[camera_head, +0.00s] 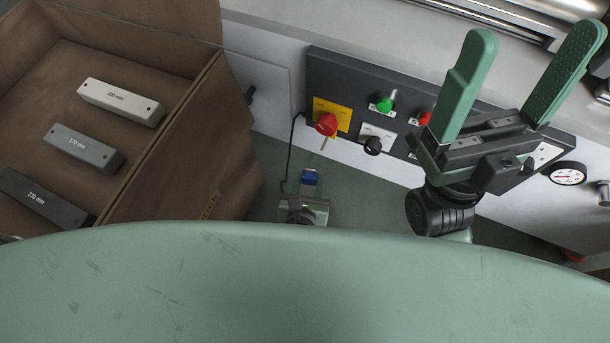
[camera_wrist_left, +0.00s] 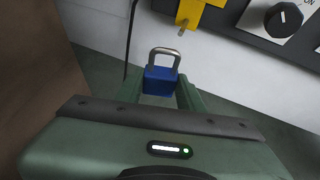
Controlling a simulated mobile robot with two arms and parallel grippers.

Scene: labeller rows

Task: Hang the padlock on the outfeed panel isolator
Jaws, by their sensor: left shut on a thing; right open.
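The blue padlock (camera_head: 310,178) is in my left gripper (camera_head: 307,186), below the panel. In the left wrist view the blue padlock body (camera_wrist_left: 160,82) sits between the fingers, its silver shackle (camera_wrist_left: 165,52) pointing up and looking closed. The isolator has a red knob (camera_head: 327,124) on a yellow plate (camera_head: 343,116), at the left end of the dark panel (camera_head: 318,70). Part of the yellow piece (camera_wrist_left: 193,12) shows at the top of the wrist view, above and apart from the shackle. My right gripper (camera_head: 535,42) is open and empty in front of the panel's right part.
The panel carries a green button (camera_head: 384,103), a black selector (camera_head: 373,145) and a red button (camera_head: 426,118). A gauge (camera_head: 568,174) is at right. A thin black cable (camera_head: 291,150) hangs left of the isolator. A wooden box (camera_head: 190,125) with several labelled blocks stands at left.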

